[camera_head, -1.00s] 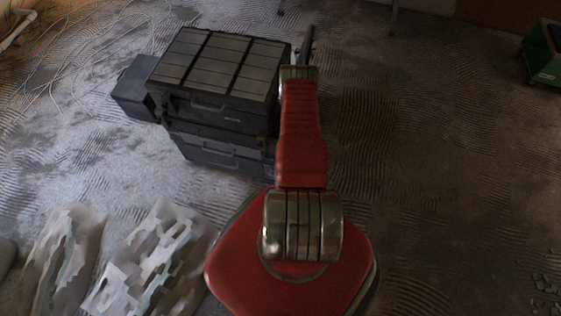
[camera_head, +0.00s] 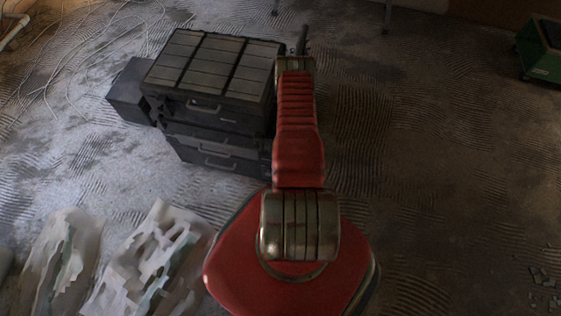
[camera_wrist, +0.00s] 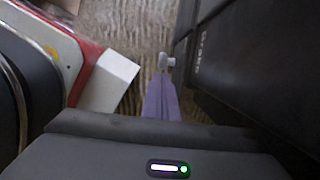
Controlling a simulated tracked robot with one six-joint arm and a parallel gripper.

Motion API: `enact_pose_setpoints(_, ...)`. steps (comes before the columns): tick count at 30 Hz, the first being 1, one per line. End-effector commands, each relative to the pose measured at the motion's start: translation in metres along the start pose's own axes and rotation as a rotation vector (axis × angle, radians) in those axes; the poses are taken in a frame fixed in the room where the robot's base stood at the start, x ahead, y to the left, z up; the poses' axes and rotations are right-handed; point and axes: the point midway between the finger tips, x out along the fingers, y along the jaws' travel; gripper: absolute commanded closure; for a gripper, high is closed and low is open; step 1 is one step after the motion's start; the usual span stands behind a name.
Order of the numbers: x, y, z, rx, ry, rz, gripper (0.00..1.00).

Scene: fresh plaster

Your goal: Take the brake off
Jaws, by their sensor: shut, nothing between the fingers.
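In the wrist view, my gripper (camera_wrist: 161,84) shows as a lilac, tapering piece rising from a dark body at the bottom edge; its fingers appear closed together. A small pale grey knob (camera_wrist: 167,62) sits just past the tip. I cannot tell whether they touch, nor whether the knob belongs to a brake. A dark case wall (camera_wrist: 235,62) with faint lettering stands close on the right. In the head view, the black case stack (camera_head: 205,115) stands left of my red arm. The far end of the arm is small and dark there, and no brake can be made out.
A white block (camera_wrist: 108,82) lies left of the gripper in the wrist view. Torn bags (camera_head: 150,265) lie front left, and loose cables (camera_head: 70,55) back left. A green box (camera_head: 542,55) stands far right. The combed floor (camera_head: 450,160) right of the arm is mostly clear.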

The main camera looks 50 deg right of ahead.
Motion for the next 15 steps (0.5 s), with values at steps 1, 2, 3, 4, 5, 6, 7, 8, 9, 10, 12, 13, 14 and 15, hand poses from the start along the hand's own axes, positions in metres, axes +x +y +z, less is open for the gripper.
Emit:
enact_pose_setpoints(1, -0.007, -0.001, 0.0, 0.001, 0.0, -0.001, 1.0)
enact_pose_setpoints(2, -0.011, -0.001, 0.0, 0.001, 0.001, -0.001, 1.0)
enact_pose_setpoints(3, -0.016, -0.001, 0.0, 0.001, 0.001, -0.001, 1.0)
enact_pose_setpoints(4, -0.019, -0.001, -0.001, 0.002, 0.002, 0.0, 1.0)
enact_pose_setpoints(5, -0.023, -0.001, -0.001, 0.002, 0.002, -0.001, 1.0)
enact_pose_setpoints(6, -0.028, -0.001, -0.001, 0.002, 0.002, -0.001, 1.0)
enact_pose_setpoints(7, -0.032, 0.0, -0.001, 0.002, 0.003, 0.0, 1.0)
enact_pose_setpoints(8, -0.036, -0.001, -0.001, 0.002, 0.003, -0.001, 1.0)
enact_pose_setpoints(9, -0.041, -0.001, -0.001, 0.003, 0.003, 0.0, 1.0)
enact_pose_setpoints(10, -0.044, -0.001, -0.001, 0.003, 0.003, 0.0, 1.0)
enact_pose_setpoints(12, -0.054, -0.001, -0.002, 0.003, 0.004, 0.0, 1.0)
enact_pose_setpoints(13, -0.057, -0.001, -0.002, 0.003, 0.004, 0.0, 1.0)
enact_pose_setpoints(14, -0.061, 0.0, -0.002, 0.003, 0.004, 0.0, 1.0)
enact_pose_setpoints(15, -0.066, -0.001, -0.002, 0.003, 0.004, 0.0, 1.0)
